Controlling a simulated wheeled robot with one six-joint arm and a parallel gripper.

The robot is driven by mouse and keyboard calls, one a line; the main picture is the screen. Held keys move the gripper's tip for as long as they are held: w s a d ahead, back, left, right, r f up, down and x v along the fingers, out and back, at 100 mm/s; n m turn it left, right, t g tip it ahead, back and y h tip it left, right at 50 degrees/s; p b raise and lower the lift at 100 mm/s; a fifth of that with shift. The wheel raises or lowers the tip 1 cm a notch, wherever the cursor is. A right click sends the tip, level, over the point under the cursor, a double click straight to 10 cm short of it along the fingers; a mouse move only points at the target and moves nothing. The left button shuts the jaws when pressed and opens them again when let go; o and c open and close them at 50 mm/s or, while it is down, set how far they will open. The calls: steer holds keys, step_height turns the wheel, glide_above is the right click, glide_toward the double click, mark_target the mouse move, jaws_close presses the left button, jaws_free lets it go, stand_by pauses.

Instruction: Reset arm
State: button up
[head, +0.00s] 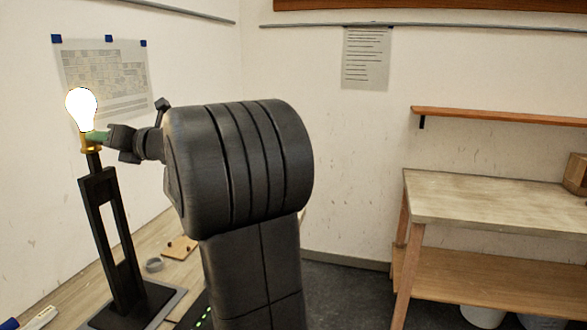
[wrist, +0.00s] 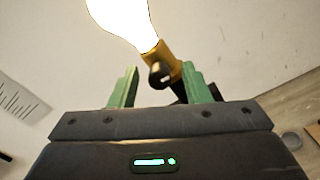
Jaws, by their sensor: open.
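A white, glowing bulb (head: 81,108) sits in a brass-coloured socket (head: 91,148) on top of a black lamp stand (head: 116,225) at the left of the head view. My gripper (head: 95,137) is up at socket height, with its green fingers beside the socket just below the bulb. In the wrist view my gripper (wrist: 160,78) has its fingers apart, with nothing gripped. The bulb (wrist: 125,18) and socket (wrist: 158,58) show past the fingertips, and the right finger partly covers the stand. Whether a finger touches the socket I cannot tell.
The lamp stands on a wooden table (head: 52,300) with a small wooden piece (head: 180,247) and a grey ring (head: 154,265) on it. My arm hides part of this table. A wooden workbench (head: 490,197) stands at the right, under a shelf (head: 500,115).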

steer(key=s+d+n+b, duration=0.3)
steer(key=d+n, duration=0.2)
steer(key=d, duration=0.5)
stand_by(0.3)
stand_by(0.4)
